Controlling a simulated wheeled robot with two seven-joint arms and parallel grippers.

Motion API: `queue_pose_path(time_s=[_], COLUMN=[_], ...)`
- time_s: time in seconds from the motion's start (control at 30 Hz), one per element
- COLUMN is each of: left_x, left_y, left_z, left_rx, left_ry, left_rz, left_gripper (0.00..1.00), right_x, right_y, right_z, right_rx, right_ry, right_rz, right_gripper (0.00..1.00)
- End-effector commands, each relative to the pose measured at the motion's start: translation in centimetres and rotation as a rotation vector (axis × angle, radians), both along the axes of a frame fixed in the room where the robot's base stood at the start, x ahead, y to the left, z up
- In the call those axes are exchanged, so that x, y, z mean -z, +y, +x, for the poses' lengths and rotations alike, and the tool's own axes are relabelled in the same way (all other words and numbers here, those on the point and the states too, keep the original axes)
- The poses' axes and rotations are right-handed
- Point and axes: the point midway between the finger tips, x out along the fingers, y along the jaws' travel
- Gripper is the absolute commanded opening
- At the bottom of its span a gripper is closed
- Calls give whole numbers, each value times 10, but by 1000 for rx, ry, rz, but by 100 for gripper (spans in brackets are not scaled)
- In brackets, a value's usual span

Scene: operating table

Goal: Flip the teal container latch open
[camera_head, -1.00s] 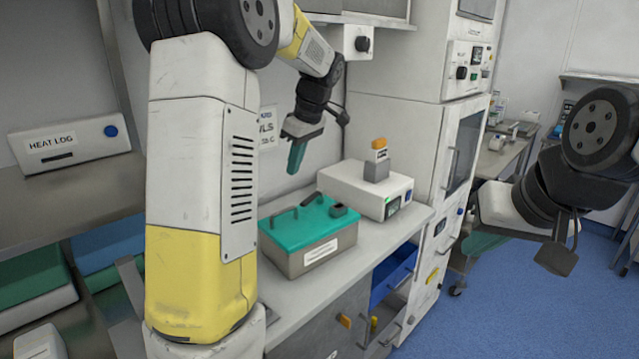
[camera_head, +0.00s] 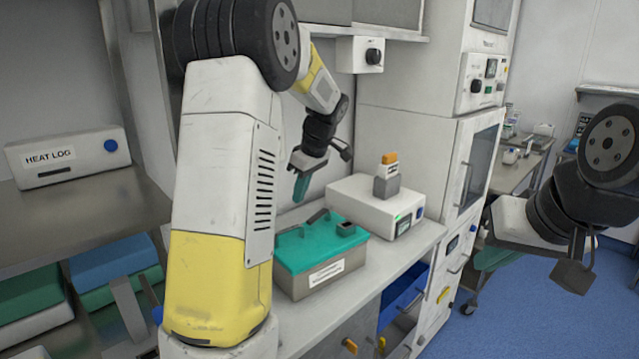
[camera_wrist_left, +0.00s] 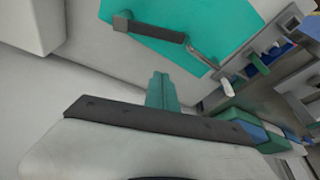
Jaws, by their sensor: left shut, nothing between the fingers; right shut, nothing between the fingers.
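The container with the teal lid (camera_head: 318,240) stands on the white counter, its grey body and white label facing front. A dark latch block (camera_head: 346,229) sits at the lid's right end, and dark handles lie along the top. In the left wrist view the teal lid (camera_wrist_left: 205,22) shows at the top with a dark latch bar (camera_wrist_left: 155,32). My left gripper (camera_head: 301,190) is shut and empty, pointing down above and behind the lid, apart from it. Its teal fingers also show in the left wrist view (camera_wrist_left: 161,88). My right gripper (camera_head: 492,258) is shut at the right, partly hidden by its wrist.
A white device (camera_head: 365,205) with a grey and orange block (camera_head: 387,176) on it stands right of the container. A blue drawer (camera_head: 403,296) is open below the counter. My own arm hides the container's left side.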

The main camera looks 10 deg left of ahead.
Motion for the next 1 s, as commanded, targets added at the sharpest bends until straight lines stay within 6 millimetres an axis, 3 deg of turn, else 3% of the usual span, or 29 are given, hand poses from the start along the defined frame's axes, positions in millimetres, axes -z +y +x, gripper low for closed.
queue_pose_path(time_s=[0.2,0.3,0.5,1.0], left_x=[44,40,40,40], left_y=[15,-6,-22,-27], left_z=[4,-1,-7,-8], left_rx=[-2,6,2,-3], left_ry=[3,-1,0,0], left_rz=[1,0,0,0], left_gripper=[0,0,0,0], right_x=[0,0,0,0], right_y=[0,0,0,0], right_z=[0,0,0,0], right_rx=[0,0,0,0], right_ry=[0,0,0,0], right_rz=[0,0,0,0], right_gripper=[0,0,0,0])
